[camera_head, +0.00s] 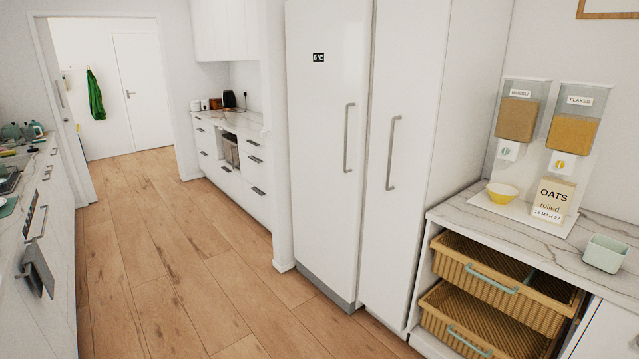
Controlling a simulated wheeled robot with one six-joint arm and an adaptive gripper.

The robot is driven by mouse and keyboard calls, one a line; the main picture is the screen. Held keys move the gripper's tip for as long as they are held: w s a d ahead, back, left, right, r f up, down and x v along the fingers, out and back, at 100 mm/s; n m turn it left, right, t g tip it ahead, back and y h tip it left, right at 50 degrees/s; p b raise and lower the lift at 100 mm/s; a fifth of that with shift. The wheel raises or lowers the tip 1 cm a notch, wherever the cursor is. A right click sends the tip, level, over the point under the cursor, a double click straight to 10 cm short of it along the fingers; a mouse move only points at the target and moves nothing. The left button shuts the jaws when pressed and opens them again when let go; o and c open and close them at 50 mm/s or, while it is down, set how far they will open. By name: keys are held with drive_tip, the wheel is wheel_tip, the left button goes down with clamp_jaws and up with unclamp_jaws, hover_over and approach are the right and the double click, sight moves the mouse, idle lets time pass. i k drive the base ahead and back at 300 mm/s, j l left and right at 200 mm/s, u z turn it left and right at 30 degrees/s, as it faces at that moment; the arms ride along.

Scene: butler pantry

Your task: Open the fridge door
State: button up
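A tall white door with a small dark temperature display (318,57) stands right of the middle; this looks like the fridge door (322,130). It is shut. Its grey vertical bar handle (348,138) is near its right edge. A second tall white door (412,130) stands directly to its right, also shut, with a similar grey handle (393,152) near its left edge. My gripper is not in view.
Wooden floor (185,270) is clear in front of the doors. A counter (45,200) with a hanging towel (38,268) runs along the left. At right, a marble-topped unit (540,245) holds cereal dispensers (545,120) above wicker baskets (500,280).

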sight(329, 42)
drive_tip(key=i, duration=2.25)
